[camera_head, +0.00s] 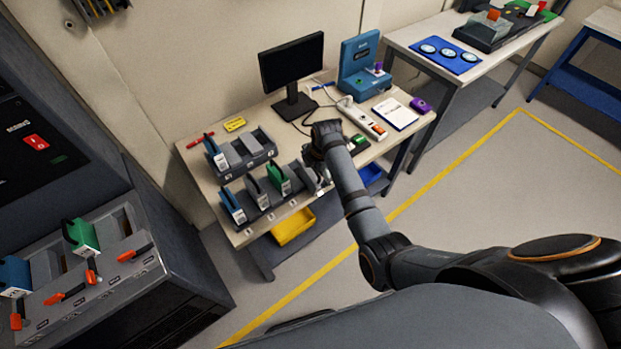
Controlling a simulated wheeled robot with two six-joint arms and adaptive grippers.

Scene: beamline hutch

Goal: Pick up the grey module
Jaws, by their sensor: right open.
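A grey module (304,177) stands in the right end of the front rack (263,214) on the table, partly behind my gripper. My right gripper (320,180) points down close beside the grey module, at the rack's right end. It is open; its fingertips are small and partly hidden by my arm, and I cannot tell whether they touch the module. My left gripper is out of view.
A rear rack (238,167) holds another blue module (214,152). A monitor (291,66), a power strip (362,118) and a blue device (360,68) stand behind and right. A yellow bin (293,228) sits below the table's front edge. A machine with modules (85,270) stands left.

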